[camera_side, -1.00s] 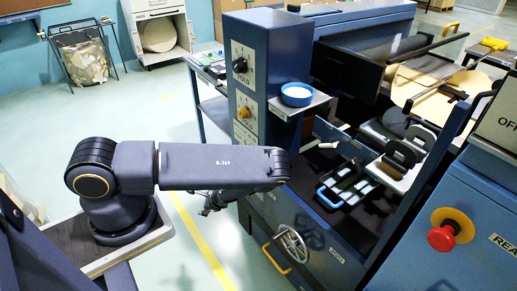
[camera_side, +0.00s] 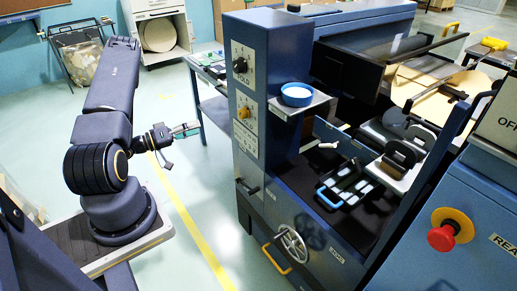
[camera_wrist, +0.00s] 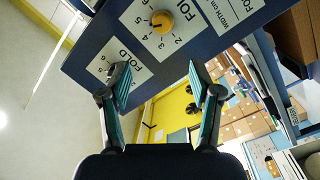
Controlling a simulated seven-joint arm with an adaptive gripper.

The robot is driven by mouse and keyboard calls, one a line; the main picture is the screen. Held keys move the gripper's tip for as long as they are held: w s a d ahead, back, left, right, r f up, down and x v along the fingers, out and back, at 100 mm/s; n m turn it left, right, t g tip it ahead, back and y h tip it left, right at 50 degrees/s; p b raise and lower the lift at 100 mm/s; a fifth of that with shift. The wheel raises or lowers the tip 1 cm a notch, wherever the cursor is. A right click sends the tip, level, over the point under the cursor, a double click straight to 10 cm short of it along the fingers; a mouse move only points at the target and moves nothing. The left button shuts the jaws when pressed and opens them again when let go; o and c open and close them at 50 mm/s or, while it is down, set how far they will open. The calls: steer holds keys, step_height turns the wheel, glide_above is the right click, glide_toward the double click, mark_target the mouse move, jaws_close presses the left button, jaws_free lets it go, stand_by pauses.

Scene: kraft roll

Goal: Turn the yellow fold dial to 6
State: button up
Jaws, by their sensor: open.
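The yellow fold dial (camera_side: 244,112) is the lower of two dials on the narrow face of the blue cabinet. In the wrist view the yellow dial (camera_wrist: 162,21) shows near the top, above the gap between my fingers, on a white plate with printed numbers. I cannot tell which number it points at. My gripper (camera_side: 182,146) is open and empty, left of the cabinet and apart from it in the side view. In the wrist view both fingers of my gripper (camera_wrist: 160,78) are spread, and the left one partly covers a second dial plate.
A black dial (camera_side: 240,65) sits above the yellow one. A shelf with a blue bowl (camera_side: 297,94) juts out to the right. A black handle (camera_side: 247,187) and a handwheel (camera_side: 292,243) stick out lower on the machine. Open floor lies between my arm and the cabinet.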

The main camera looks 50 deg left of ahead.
mark_target(239, 114)
steer(key=w, duration=0.5)
steer(key=w+d, duration=0.1)
steer(key=w, duration=1)
steer(key=shift+w+d+f, duration=0.1)
steer(key=shift+w+d, duration=0.1)
steer(key=shift+d, duration=0.1)
steer(key=shift+c, duration=0.2)
steer(key=c, duration=1.1)
steer(key=m, duration=0.6)
steer(key=shift+g+y, duration=0.3)
steer(key=shift+y, duration=0.1)
steer(key=m, duration=0.4)
steer(key=shift+d+m+y, duration=0.1)
steer(key=shift+m+y, duration=0.2)
